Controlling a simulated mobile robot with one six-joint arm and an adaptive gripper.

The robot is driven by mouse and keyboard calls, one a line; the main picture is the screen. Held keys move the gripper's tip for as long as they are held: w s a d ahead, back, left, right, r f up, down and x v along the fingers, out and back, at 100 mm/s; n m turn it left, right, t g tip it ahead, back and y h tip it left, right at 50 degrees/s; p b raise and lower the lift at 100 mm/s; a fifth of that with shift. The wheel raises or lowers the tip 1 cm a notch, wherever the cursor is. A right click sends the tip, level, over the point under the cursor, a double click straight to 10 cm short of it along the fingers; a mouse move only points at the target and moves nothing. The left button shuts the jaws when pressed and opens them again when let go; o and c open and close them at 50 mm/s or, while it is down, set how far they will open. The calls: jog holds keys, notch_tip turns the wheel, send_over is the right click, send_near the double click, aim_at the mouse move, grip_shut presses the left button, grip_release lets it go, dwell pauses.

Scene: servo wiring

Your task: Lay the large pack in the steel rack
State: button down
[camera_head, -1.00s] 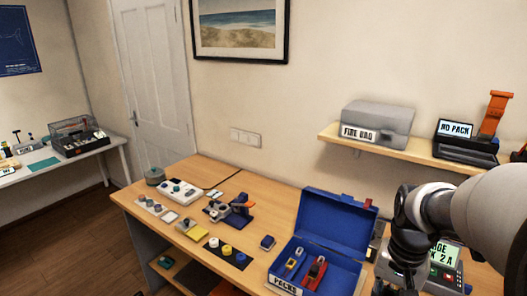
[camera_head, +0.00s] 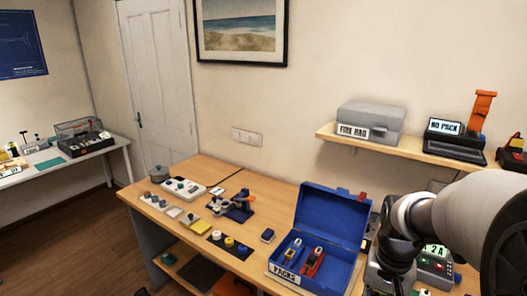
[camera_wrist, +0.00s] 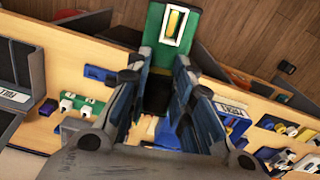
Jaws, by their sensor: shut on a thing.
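My gripper (camera_wrist: 160,78) shows in the wrist view, its two fingers closed on a green pack (camera_wrist: 151,31) with a white-framed yellow strip on its face. The pack juts out beyond the fingertips; its lower part is hidden between the fingers. In the head view my arm hangs at the right, and the fingers and the held pack cannot be made out. I cannot pick out the steel rack with certainty in either view.
An open blue case (camera_head: 335,217) marked PACKS holds a red pack (camera_head: 313,262) and a blue one. A charger (camera_head: 437,262) with a green display is partly behind my arm. The shelf (camera_head: 400,147) above carries a grey box (camera_head: 370,118) and a NO PACK device (camera_head: 455,140).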

jog(key=w+a+f+n+b, duration=0.1)
jog(key=w+a+f+n, duration=0.3)
jog(key=a+f, duration=0.6)
jog(key=shift+f+n, duration=0.7)
jog(key=shift+d, duration=0.2)
